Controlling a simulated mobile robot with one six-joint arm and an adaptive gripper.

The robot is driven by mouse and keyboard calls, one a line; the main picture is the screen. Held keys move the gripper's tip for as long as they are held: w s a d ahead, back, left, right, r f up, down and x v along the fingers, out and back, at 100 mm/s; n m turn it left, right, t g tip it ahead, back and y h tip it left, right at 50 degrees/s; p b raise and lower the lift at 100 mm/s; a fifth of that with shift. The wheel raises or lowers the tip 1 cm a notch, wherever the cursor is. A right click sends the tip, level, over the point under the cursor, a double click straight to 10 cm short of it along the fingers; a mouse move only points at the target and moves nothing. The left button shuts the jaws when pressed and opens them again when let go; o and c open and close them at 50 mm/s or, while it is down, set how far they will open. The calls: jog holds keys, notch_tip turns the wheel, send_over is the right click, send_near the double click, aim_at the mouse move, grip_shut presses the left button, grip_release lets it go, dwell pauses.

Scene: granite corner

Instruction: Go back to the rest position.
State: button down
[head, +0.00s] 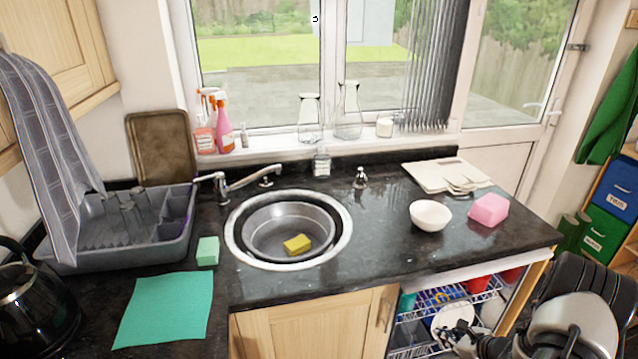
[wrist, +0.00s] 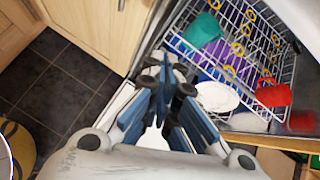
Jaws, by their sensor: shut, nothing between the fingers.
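My gripper (head: 462,336) shows at the lower right of the head view, below the counter's front edge and in front of the open dishwasher. In the wrist view my gripper (wrist: 165,62) has its blue-grey fingers together, with nothing between them. It hangs apart from the dishwasher rack (wrist: 285,58), which holds a white plate (wrist: 216,96), a red cup (wrist: 273,94) and a teal cup (wrist: 201,28). Part of the rack is hidden behind my arm in the head view.
The dark counter (head: 385,262) carries a sink (head: 240,232) with a yellow sponge (head: 298,244), a white bowl (head: 430,216), a pink block (head: 489,209) and a grey dish rack (head: 75,258). A wooden cabinet door (head: 310,325) stands left of the dishwasher.

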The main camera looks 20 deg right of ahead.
jog(key=w+a+r+n+g+y, duration=0.1)
jog(key=w+a+r+n, duration=0.2)
jog(key=a+r, duration=0.3)
jog(key=w+a+r+n+y, duration=0.2)
jog(key=w+a+r+n, duration=0.1)
jog(key=r, duration=0.4)
jog(key=s+a+r+n+g+y, duration=0.1)
jog(key=s+a+r+n+g, duration=0.2)
jog(key=a+r+n, duration=1)
jog(key=s+a+r+n+g+h, duration=0.2)
jog(key=s+a+r+n, duration=0.3)
jog(key=s+a+r, duration=0.65)
jog(key=s+a+r+n+t+h, duration=0.1)
jog(key=s+a+n+h, duration=0.1)
jog(key=s+n, duration=0.5)
jog(key=shift+s+a+r+h, duration=0.3)
jog(key=shift+s+h, duration=0.5)
jog(key=shift+s, duration=1.3)
jog(key=shift+d, duration=0.1)
